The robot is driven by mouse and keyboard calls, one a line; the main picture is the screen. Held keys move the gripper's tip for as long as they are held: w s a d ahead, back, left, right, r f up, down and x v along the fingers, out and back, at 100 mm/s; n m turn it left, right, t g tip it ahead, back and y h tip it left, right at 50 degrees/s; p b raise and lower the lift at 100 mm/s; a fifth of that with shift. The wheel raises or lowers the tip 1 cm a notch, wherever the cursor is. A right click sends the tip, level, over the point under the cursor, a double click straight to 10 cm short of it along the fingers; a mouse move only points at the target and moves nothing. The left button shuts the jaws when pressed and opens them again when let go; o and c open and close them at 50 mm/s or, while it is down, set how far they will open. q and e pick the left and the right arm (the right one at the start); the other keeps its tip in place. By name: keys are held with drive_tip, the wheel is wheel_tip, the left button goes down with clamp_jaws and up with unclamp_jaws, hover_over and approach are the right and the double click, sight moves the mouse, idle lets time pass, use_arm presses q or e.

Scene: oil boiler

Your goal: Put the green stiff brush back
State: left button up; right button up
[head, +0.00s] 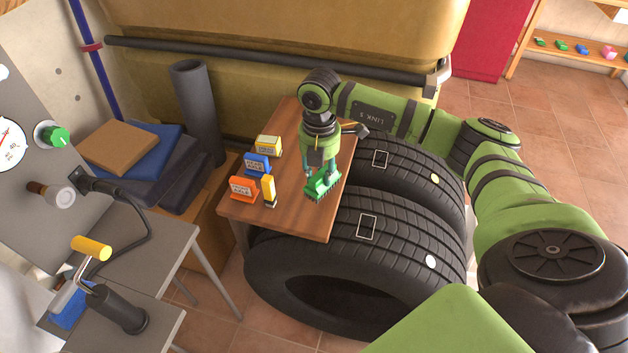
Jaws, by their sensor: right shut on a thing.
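The green stiff brush (323,186) is in the jaws of my right gripper (321,172), bristles facing down. It is over the front right part of a small wooden table (290,221). I cannot tell whether the bristles touch the top. On the table to the left stand a yellow sign (268,145), a blue sign (257,164) and an orange sign (243,188). A small yellow upright item (268,190) stands beside the orange sign. My left gripper is out of view.
A dark-headed tool (354,130) lies partly hidden behind my right wrist. Two large tyres (395,233) sit right of the table. A grey tube (195,110) and stacked cloths (150,160) stand left. A shelf (580,45) with coloured items is far right.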

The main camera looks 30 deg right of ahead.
drive_tip(key=shift+w+a+f, duration=0.35)
drive_tip(key=shift+w+f, duration=0.05)
drive_tip(key=shift+w, duration=0.05)
wheel_tip(320, 180, down, 3)
drive_tip(key=shift+f+p, duration=0.2)
drive_tip(key=shift+p, duration=0.3)
drive_tip(key=shift+f, duration=0.25)
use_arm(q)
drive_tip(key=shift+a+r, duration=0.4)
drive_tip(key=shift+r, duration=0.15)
use_arm(e)
drive_tip(key=shift+f, duration=0.2)
drive_tip(key=o, duration=1)
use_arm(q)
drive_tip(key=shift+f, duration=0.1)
use_arm(e)
drive_tip(key=shift+r, duration=0.1)
